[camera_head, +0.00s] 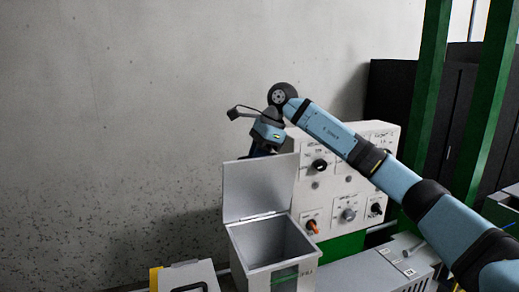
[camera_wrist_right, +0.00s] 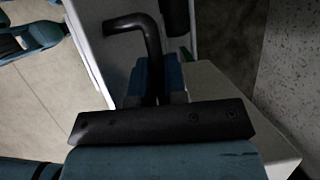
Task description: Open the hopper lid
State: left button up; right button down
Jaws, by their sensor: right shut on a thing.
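The grey hopper (camera_head: 277,252) stands at the bottom centre of the head view, and its inside is visible and empty. Its lid (camera_head: 259,186) stands about upright at the back edge of the opening. My right gripper (camera_head: 262,152) is at the lid's upper edge, partly hidden behind it. In the right wrist view my right gripper's blue fingers (camera_wrist_right: 158,75) are shut on a black bent handle (camera_wrist_right: 143,24). The handle is hidden in the head view. My left gripper is not in view.
A white control panel (camera_head: 333,188) with several knobs stands right of the hopper, behind my right arm. A grey box with a yellow edge (camera_head: 186,275) is at lower left. Green posts (camera_head: 428,90) rise at right. A concrete wall (camera_head: 130,120) is behind.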

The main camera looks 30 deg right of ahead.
jog(key=shift+w+d+g+p, duration=0.2)
jog(key=shift+w+g+p, duration=0.35)
jog(key=shift+w, duration=0.25)
jog(key=c, duration=1.2)
grip_release()
jog(key=b+v, duration=0.2)
jog(key=v, duration=1.1)
jog(key=shift+d+r, duration=0.25)
jog(key=shift+d, duration=0.05)
